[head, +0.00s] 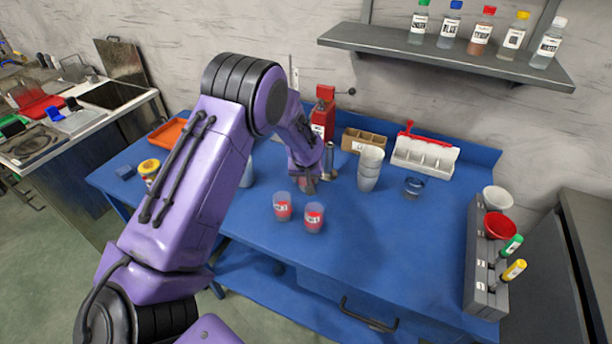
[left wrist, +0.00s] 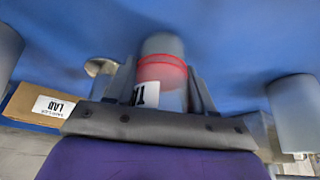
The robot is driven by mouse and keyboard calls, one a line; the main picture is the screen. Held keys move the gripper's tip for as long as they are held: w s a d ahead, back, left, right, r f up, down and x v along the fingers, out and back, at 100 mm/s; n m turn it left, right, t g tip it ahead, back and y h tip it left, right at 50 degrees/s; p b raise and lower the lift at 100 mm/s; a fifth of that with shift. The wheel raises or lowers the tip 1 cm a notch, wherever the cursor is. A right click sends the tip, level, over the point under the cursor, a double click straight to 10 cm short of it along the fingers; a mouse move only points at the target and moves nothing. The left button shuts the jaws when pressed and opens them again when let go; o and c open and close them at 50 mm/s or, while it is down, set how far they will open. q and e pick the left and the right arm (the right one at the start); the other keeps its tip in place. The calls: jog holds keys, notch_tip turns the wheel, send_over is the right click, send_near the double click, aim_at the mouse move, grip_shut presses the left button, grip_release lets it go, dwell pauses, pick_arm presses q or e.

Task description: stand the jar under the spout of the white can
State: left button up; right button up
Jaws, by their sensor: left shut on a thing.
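My left gripper (head: 308,183) is low over the blue table, partly hidden by my own arm. In the left wrist view its fingers (left wrist: 163,85) are shut on a clear jar (left wrist: 161,48) with a red band and a white label. Two similar jars, one on the left (head: 282,207) and one on the right (head: 314,218), stand on the table in front of the gripper. I cannot make out the white can or its spout for sure; my left arm hides part of the table's back. My right gripper is not in view.
A red can (head: 323,118), a brown divided box (head: 363,141), stacked white cups (head: 369,170), a white-and-red rack (head: 424,158) and a small blue dish (head: 414,187) stand beyond the gripper. A grey holder (head: 484,265) is at the right. The table's front middle is clear.

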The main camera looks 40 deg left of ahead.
pick_arm(q)
jog(key=shift+d, duration=0.1)
jog(key=o, duration=1)
jog(key=shift+f, duration=0.1)
